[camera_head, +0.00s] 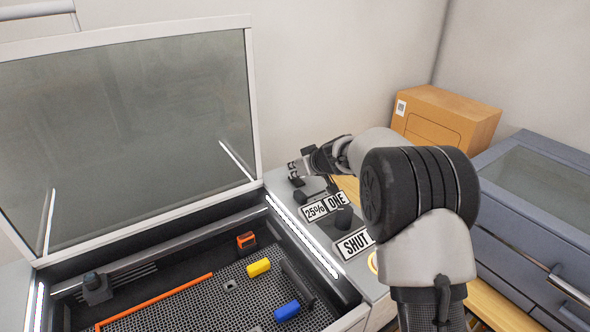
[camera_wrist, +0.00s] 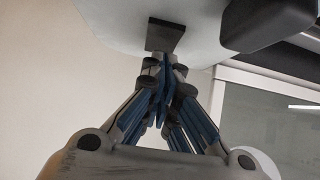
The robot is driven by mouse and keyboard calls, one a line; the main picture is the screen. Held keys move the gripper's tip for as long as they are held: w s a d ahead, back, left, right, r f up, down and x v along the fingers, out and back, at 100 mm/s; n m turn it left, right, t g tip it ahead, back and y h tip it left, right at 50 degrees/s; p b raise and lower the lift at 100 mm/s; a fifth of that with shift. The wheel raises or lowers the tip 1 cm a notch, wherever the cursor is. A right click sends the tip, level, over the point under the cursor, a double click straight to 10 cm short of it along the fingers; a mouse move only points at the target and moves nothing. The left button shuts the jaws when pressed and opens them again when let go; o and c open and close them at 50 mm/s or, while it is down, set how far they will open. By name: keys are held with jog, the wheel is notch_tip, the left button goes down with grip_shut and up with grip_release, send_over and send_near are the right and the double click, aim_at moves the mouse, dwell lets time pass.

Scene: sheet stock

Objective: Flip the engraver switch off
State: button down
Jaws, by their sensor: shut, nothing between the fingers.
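The engraver (camera_head: 200,255) stands with its lid raised, and its light control panel runs down its right side. My gripper (camera_head: 294,172) is over the far end of that panel. Its fingers are shut and empty. In the wrist view the fingertips (camera_wrist: 164,62) are at the edge of a dark square block (camera_wrist: 166,35) on the pale panel, which looks like the switch. I cannot tell whether they touch it. In the head view a small dark part (camera_head: 297,182) shows right under the fingertips. The switch's position cannot be made out.
A cardboard box (camera_head: 445,118) stands behind my arm.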

jog(key=shift+w+a+f+b, duration=0.15)
jog(key=shift+f+b, duration=0.35)
jog(key=shift+b, duration=0.4)
jog(key=shift+r, duration=0.1)
jog(key=shift+p, duration=0.3)
jog(key=shift+b, duration=0.45)
jog(key=shift+s+d+b, duration=0.5)
jog(key=shift+s+b, duration=0.2)
jog(key=shift+b, duration=0.1)
